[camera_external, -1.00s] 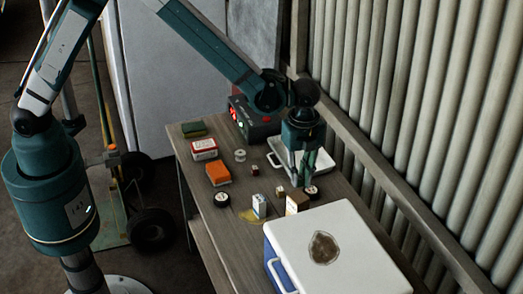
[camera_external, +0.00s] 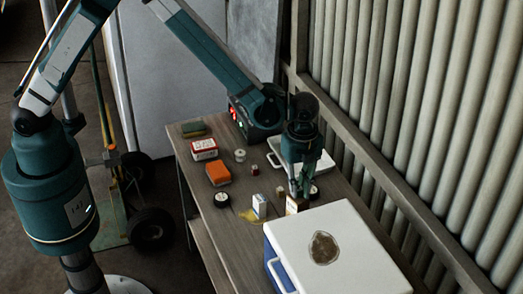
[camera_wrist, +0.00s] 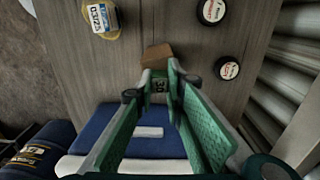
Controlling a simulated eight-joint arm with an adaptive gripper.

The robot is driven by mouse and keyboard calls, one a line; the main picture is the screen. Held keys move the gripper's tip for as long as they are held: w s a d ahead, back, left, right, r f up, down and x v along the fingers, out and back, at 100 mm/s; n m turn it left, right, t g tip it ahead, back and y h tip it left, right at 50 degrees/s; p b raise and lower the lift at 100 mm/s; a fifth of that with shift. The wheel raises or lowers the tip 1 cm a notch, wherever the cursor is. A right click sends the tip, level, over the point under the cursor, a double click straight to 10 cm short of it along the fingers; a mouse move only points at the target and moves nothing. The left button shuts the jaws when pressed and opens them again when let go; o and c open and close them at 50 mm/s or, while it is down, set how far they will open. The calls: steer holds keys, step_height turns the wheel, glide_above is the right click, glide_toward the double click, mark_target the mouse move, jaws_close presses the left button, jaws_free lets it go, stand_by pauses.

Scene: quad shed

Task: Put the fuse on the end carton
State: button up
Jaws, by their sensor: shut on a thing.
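My gripper (camera_wrist: 160,88) is shut on a small dark block marked "30", which I take to be the fuse (camera_wrist: 160,86). In the external view my gripper (camera_external: 299,192) is over the brown carton, and the fuse cannot be made out there. The brown carton (camera_wrist: 157,55) stands just beyond the fingertips in the wrist view.
A blue cooler with a white lid (camera_external: 340,225) fills the near end of the bench. Dark round tins (camera_wrist: 212,10) with white tops lie near the carton. An orange box (camera_external: 218,173), a red-white box (camera_external: 204,149) and a white tray (camera_external: 318,160) stand farther back.

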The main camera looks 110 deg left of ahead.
mark_target(299, 188)
steer(key=shift+f, duration=0.2)
steer(key=o, duration=0.7)
steer(key=shift+r, duration=0.1)
steer(key=shift+r, duration=6.05)
